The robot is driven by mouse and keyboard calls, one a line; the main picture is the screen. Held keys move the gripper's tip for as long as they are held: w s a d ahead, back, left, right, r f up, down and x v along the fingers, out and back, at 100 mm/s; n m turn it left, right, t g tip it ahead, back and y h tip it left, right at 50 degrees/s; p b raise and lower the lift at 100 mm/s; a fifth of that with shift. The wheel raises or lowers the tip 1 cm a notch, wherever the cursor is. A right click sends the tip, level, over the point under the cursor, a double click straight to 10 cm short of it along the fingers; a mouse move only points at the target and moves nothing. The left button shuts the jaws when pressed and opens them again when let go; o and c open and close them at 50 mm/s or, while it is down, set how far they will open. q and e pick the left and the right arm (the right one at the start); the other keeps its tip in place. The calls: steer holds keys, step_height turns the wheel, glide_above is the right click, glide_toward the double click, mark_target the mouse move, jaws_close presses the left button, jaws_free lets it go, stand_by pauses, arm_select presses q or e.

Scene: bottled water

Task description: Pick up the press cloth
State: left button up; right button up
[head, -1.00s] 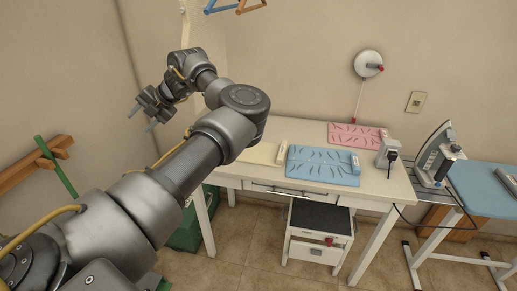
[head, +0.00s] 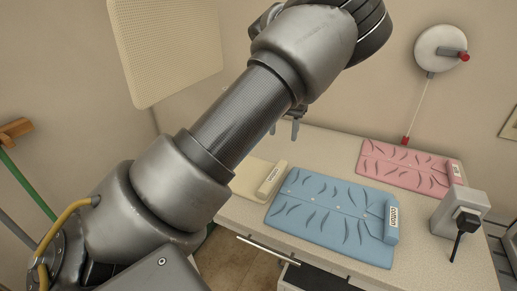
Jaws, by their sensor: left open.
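A pale cream mesh cloth (head: 165,50) hangs flat at the upper left in front of the wall, its top cut off by the picture edge; it looks like the press cloth. My left gripper (head: 285,130) shows partly behind my own forearm, over the back edge of the table. Its two fingers point down, apart, with nothing seen between them. It is to the right of the mesh cloth and lower, not touching it. My right gripper is out of view.
The white table (head: 330,155) carries a blue patterned folded piece (head: 325,215), a pink one (head: 405,165), a cream one (head: 250,178) partly hidden by my arm, and a grey-white box with a black plug (head: 460,210). A round wall reel (head: 440,47) hangs behind.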

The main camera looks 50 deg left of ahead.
arm_select(q)
glide_above(281, 164)
steer(key=f, duration=0.5)
steer(key=shift+w+a+f, duration=0.15)
steer(key=shift+w, duration=0.15)
steer(key=shift+s, duration=0.45)
steer(key=shift+s+f, duration=0.1)
steer(key=shift+f, duration=0.1)
steer(key=f, duration=0.4)
steer(key=shift+w+d+p, duration=0.2)
steer(key=shift+w+p, duration=0.1)
steer(key=shift+s+f, duration=0.15)
steer(key=shift+f, duration=0.2)
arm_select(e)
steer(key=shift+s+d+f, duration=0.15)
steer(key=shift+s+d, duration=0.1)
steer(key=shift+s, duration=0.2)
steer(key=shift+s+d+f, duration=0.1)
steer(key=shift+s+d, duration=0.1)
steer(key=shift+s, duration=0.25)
